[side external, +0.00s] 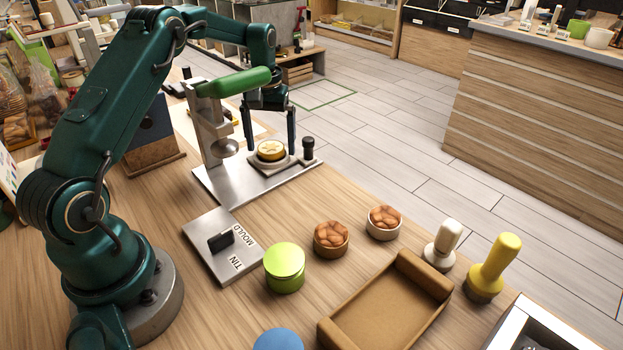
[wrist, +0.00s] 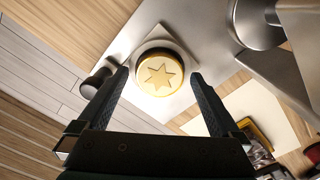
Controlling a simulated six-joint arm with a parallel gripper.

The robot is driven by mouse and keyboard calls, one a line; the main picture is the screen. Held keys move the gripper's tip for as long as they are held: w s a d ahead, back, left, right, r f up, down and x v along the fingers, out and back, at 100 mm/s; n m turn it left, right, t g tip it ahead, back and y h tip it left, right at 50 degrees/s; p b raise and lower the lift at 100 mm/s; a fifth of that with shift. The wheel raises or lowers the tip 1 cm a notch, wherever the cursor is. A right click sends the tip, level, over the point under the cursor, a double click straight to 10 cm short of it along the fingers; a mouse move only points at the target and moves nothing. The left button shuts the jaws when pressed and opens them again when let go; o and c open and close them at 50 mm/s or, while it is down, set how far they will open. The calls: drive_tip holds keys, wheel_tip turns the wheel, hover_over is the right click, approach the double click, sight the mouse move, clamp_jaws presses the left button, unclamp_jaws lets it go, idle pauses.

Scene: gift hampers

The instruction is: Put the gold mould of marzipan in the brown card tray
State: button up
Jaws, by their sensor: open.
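The gold mould of marzipan (side external: 271,151) sits on a pale square plate on the metal base of a press. Its top shows a pressed star in the wrist view (wrist: 160,73). My gripper (side external: 270,147) is open above the press base, one finger on each side of the mould. In the wrist view the fingertips (wrist: 160,76) flank it with gaps showing; I see no contact. The brown card tray (side external: 388,302) lies at the front right of the table and looks empty.
The green-handled press (side external: 215,110) stands left of the mould, with a dark knob (side external: 308,148) to its right. A tin and mould switch plate (side external: 222,245), a green tin (side external: 284,267), two brown-topped pots (side external: 331,238) and white and yellow stampers (side external: 497,260) stand around the tray.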

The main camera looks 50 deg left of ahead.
drive_tip(key=c, duration=1.5)
